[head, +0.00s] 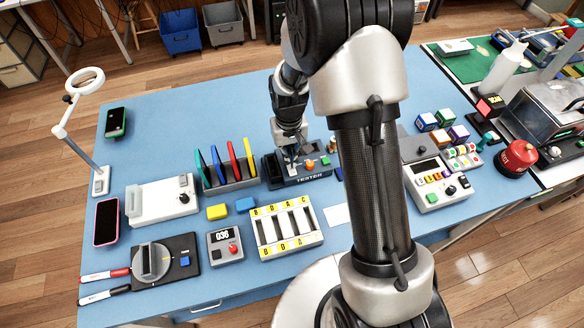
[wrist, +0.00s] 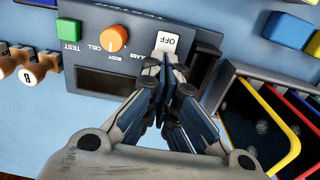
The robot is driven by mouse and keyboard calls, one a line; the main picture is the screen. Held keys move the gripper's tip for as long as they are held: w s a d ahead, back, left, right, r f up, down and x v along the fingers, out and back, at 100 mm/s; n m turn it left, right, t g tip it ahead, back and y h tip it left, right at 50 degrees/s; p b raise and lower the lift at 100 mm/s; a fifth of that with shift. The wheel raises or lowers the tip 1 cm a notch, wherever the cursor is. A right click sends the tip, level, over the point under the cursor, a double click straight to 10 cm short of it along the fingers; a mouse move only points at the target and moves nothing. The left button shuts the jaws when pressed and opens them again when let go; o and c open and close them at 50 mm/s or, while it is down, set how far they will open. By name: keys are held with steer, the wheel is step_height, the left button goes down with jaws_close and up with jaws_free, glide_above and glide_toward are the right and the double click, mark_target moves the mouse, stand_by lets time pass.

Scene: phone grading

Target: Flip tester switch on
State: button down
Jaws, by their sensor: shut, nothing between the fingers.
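The tester (head: 308,173) is a dark blue-grey box at the middle of the blue table. In the wrist view its panel (wrist: 135,50) shows a green TEST button (wrist: 69,28), an orange knob (wrist: 113,38) and a pale switch marked OFF (wrist: 167,42). My gripper (wrist: 165,62) is shut and empty, with its fingertips right at the lower edge of the switch. I cannot tell whether they touch it.
A rack of coloured plates (head: 232,183) stands close to the left of the tester. A sorting tray (head: 287,250) with lettered slots lies in front. Small wooden pegs (wrist: 28,73) stand by the tester's other end. The table's back left is mostly clear.

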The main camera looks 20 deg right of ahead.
step_height(320, 180, up, 6)
steer(key=p, duration=0.4)
steer(key=shift+r, duration=0.2)
steer(key=shift+s, duration=0.1)
stand_by(0.4)
